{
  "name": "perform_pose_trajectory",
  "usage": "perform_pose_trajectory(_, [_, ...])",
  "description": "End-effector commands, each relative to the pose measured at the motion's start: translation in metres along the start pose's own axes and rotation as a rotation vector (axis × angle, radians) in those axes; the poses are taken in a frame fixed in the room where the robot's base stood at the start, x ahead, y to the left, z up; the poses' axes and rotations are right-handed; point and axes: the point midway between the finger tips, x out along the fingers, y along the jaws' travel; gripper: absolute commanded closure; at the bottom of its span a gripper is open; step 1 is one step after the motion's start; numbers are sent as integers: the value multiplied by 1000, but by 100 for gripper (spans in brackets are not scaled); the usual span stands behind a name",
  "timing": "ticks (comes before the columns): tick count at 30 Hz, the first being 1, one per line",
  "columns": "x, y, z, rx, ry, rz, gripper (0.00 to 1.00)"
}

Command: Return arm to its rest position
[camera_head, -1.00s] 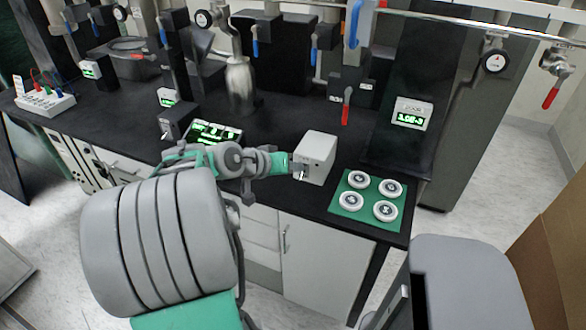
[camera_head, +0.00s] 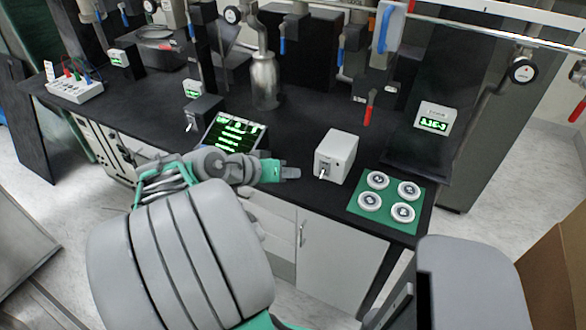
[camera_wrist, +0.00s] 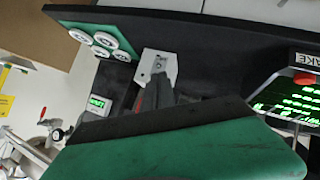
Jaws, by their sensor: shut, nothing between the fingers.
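My gripper (camera_head: 290,173) is at the end of my grey and green arm, just left of the light grey box (camera_head: 336,156) on the black bench. The gripper is shut and empty, and a gap separates it from the box. The box has a small lever (camera_head: 322,173) on its front face. In the wrist view my dark fingers (camera_wrist: 158,92) point toward the box (camera_wrist: 157,66), whose lever side faces the camera. The green wrist part fills the lower part of that view.
A green mat (camera_head: 358,208) with several round white pieces lies right of the box. A screen with green text (camera_head: 236,133) stands behind my forearm. A metal bottle (camera_head: 265,82), pipes and valves with coloured handles stand at the back. A grey cabinet-like block (camera_head: 470,285) is at lower right.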

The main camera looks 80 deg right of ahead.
Motion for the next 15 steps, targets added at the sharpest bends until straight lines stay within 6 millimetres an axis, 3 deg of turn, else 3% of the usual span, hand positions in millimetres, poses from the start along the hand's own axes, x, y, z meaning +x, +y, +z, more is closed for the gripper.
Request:
perform_pose_trajectory(8, [0,0,0,-8,0,-1,100])
perform_pose_trajectory(11, [-1,-19,30,-85,-114,-58,100])
perform_pose_trajectory(14, [-12,-60,89,-249,-278,-213,100])
perform_pose_trajectory(15, [-28,-78,115,-330,-349,-307,100])
